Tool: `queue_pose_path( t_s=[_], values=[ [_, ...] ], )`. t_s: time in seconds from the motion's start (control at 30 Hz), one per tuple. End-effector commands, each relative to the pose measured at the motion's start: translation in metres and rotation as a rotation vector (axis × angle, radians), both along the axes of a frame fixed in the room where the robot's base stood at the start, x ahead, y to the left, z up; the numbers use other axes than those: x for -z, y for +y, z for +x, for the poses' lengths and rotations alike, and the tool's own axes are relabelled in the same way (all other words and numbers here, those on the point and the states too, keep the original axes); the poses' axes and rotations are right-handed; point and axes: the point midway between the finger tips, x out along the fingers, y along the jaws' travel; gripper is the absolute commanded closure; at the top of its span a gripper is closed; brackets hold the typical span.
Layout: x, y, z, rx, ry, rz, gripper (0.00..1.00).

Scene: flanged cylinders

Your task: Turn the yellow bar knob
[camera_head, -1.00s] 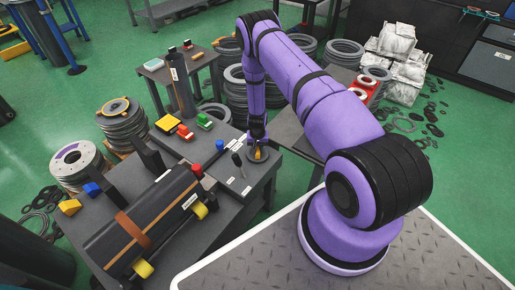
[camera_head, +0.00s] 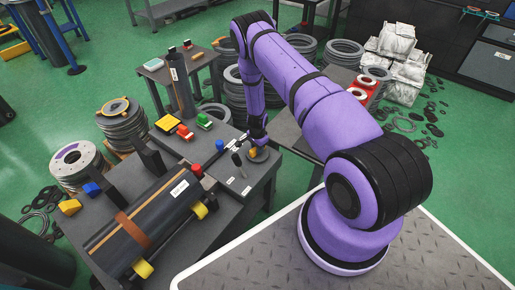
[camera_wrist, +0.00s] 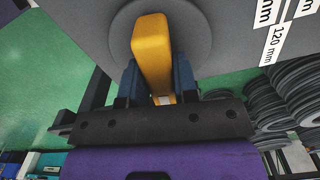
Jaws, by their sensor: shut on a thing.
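The yellow bar knob (camera_wrist: 152,45) stands on a round grey disc (camera_wrist: 196,24) in the wrist view. My gripper (camera_wrist: 157,82) has one dark blue finger on each side of the bar, shut on its near end. In the head view my gripper (camera_head: 257,142) is at the right end of the table, over the knob (camera_head: 259,154).
A dark roller (camera_head: 150,218) with a brown strap lies on the table to the left. A red knob (camera_head: 196,170), a blue knob (camera_head: 220,145) and a black lever (camera_head: 238,160) stand close to the gripper. Stacks of grey rings (camera_wrist: 265,105) lie beyond the table.

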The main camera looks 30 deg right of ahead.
Motion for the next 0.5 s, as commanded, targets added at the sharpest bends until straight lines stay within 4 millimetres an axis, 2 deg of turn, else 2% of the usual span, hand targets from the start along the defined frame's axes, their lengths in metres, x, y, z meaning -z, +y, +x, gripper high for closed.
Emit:
queue_pose_path(
  t_s=[0.5],
  values=[
    [0.0002,0.0013,-0.0002,0.081,0.000,0.002,0.96]
  ],
)
